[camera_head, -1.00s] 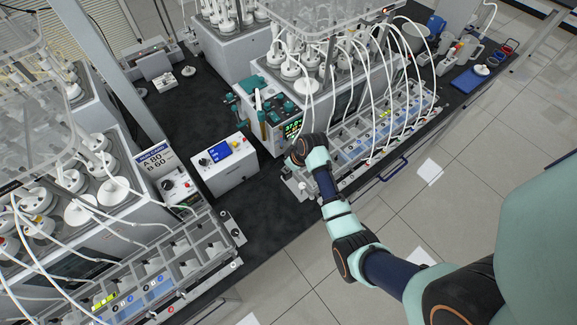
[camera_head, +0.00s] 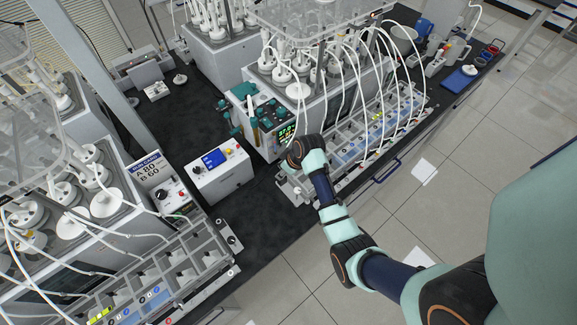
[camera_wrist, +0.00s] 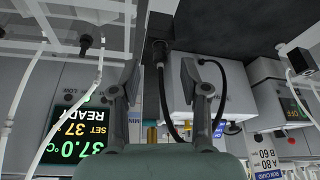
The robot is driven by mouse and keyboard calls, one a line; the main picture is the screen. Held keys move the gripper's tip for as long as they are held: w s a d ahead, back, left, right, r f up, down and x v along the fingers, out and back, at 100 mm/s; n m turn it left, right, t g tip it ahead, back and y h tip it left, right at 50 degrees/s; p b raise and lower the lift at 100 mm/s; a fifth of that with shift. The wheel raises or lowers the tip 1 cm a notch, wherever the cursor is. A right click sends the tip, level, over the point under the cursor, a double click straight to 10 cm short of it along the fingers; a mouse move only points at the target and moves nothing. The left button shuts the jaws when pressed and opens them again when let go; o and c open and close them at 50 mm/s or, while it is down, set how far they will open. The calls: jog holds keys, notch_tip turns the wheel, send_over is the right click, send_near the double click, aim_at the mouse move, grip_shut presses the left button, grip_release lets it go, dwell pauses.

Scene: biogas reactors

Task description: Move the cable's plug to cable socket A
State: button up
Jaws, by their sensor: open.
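In the wrist view my gripper (camera_wrist: 158,78) is open, its two grey fingers apart on either side of a black plug (camera_wrist: 160,50). The plug shows between and a little beyond the fingertips; I cannot tell whether either finger touches it. A black cable (camera_wrist: 222,95) runs down from the plug and loops up on the right past the right finger. In the head view my wrist (camera_head: 305,153) hangs in front of the middle reactor's control panel; the fingers and plug are hidden there. I cannot make out a label for cable socket A.
A lit display (camera_wrist: 80,140) reading 37.0 °C stands close on the left in the wrist view. White tubes (camera_head: 355,70) and sample racks (camera_head: 375,130) lie to the right.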

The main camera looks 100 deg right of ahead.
jog(key=v, duration=1)
jog(key=shift+f, duration=0.1)
jog(key=w+a+r+n+t+h+p, duration=0.15)
jog(key=w+r, duration=0.25)
jog(key=w, duration=0.4)
jog(key=w+a+r+n+y+p, duration=0.1)
jog(key=w+a+r+p, duration=0.15)
jog(key=w, duration=0.55)
jog(key=w+a+r+n+t+p, duration=0.1)
jog(key=w+a+r+n+t, duration=0.1)
jog(key=w+a+r, duration=0.45)
jog(key=w+a+r+n+t+p, duration=0.1)
jog(key=w+a+r, duration=0.2)
jog(key=w+a, duration=0.55)
jog(key=w+a+r+n+t+y+p, duration=0.1)
jog(key=a+r, duration=0.3)
jog(key=a, duration=0.5)
jog(key=w+a+r+n+t+y+p, duration=0.1)
jog(key=w+a+r, duration=0.3)
jog(key=a, duration=0.5)
jog(key=w+a+r+n+t+y+p, duration=0.1)
jog(key=w+a+r+n+t+y, duration=0.1)
jog(key=a+r, duration=0.3)
jog(key=a+t, duration=0.1)
jog(key=a, duration=0.3)
jog(key=shift+w+r+n, duration=0.2)
jog(key=shift+r+n, duration=0.15)
jog(key=shift+r, duration=0.05)
jog(key=shift+t, duration=0.25)
